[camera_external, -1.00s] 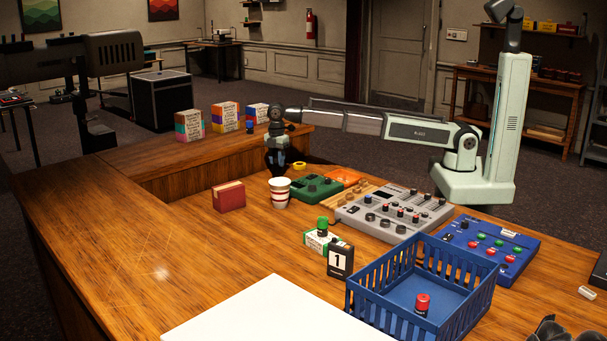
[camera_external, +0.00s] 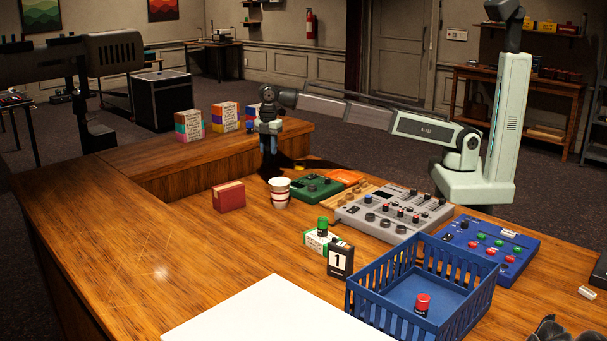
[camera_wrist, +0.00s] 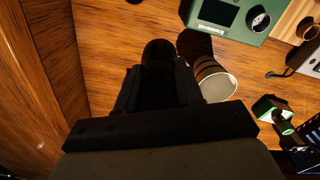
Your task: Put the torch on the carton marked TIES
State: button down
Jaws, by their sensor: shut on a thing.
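My gripper (camera_external: 268,138) points down above the far side of the desk, behind the paper cup. It is shut on a dark cylinder, which I take to be the torch (camera_wrist: 160,58), seen between the fingers in the wrist view. The torch is held clear of the desk. Three upright cartons with coloured bands stand on the raised ledge at the back left: a left one (camera_external: 189,126), a middle one (camera_external: 225,117) and a right one (camera_external: 254,112) partly hidden by my arm. Their lettering is too small to read, so I cannot tell which says TIES.
A striped paper cup (camera_external: 280,193) and a red box (camera_external: 229,196) stand near my gripper. A green device (camera_external: 318,187), a grey mixer (camera_external: 392,214) and a blue basket (camera_external: 395,312) lie rightward. A small green-and-white carton (camera_external: 316,241) stands in front. The left desk is clear.

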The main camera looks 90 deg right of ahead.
jog(key=w+a+r+n, duration=0.1)
jog(key=w+a+r, duration=0.1)
jog(key=w+a, duration=0.3)
jog(key=w+a+r, duration=0.3)
jog(key=w+a, duration=0.1)
jog(key=a, duration=0.4)
jog(key=r+m, duration=0.1)
jog(key=m, duration=0.2)
send_over(228, 186)
jog(key=shift+a+f, duration=0.15)
jog(key=shift+f, duration=4.55)
jog(key=c, duration=0.7)
grip_release()
jog(key=shift+f, duration=0.15)
notch_tip(228, 186, up, 12)
jog(key=shift+r, duration=0.2)
